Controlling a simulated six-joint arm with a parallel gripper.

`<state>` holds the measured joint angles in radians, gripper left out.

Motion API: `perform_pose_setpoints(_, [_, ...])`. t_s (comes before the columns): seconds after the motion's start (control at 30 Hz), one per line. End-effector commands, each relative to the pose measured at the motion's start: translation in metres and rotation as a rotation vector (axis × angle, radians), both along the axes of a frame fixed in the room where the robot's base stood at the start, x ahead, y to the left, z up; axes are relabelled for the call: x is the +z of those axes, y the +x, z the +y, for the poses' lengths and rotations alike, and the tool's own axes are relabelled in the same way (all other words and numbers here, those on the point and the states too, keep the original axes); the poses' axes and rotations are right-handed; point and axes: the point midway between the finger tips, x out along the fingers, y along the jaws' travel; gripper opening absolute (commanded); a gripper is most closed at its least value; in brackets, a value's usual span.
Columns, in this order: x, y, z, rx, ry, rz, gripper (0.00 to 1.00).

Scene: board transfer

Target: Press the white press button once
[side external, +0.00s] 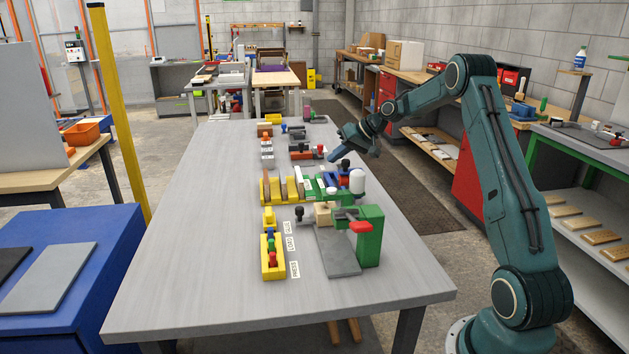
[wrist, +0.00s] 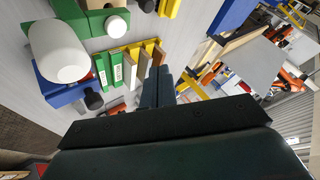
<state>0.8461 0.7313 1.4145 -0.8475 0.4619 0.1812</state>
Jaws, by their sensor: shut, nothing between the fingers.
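A small round white button (wrist: 117,26) sits on the end of a green block (wrist: 92,20) in the upper left of the wrist view. A larger white cylinder (wrist: 58,50) stands beside it; in the side view this cylinder (side external: 357,181) is at the table's right edge, and the small white button (side external: 331,190) is left of it. I cannot tell for certain which is the press button. My gripper (side external: 332,158) is shut and empty, above the table and behind both white parts. Its fingers (wrist: 157,88) touch neither of them in the wrist view.
A yellow rack (side external: 270,196) with upright boards stands left of the white parts. A green fixture with a red handle (side external: 361,227) and a yellow block with coloured buttons (side external: 264,262) are nearer the front. The table's left side (side external: 205,230) is clear.

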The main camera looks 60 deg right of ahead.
Motion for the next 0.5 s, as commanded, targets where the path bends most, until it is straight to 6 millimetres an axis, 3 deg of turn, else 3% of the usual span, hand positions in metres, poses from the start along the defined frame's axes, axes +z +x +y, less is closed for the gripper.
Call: perform_pose_setpoints(0.5, [-0.053, 0.0, 0.0, 0.0, 0.0, 0.002, 0.0])
